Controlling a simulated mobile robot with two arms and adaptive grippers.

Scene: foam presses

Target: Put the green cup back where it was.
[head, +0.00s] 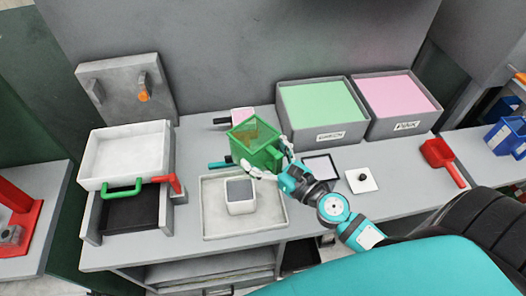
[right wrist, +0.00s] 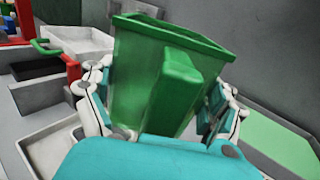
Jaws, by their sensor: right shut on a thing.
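The green cup (head: 256,143) is a square, open-topped green vessel with a block handle. Its inside looks brownish in the head view. My right gripper (head: 266,161) is shut on it, with a finger on either side, and holds it over the back of the bench, behind the pale tray. In the right wrist view the cup (right wrist: 150,70) fills the middle, tilted, its handle towards the camera, between the white fingers of the gripper (right wrist: 158,112). Whether its base touches anything is hidden. My left gripper is not in view.
Bins of green (head: 322,103) and pink (head: 398,97) stand at the back. A red scoop (head: 440,160) and knobbed white plate (head: 362,181) lie right. A press with a green handle (head: 122,191) stands left.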

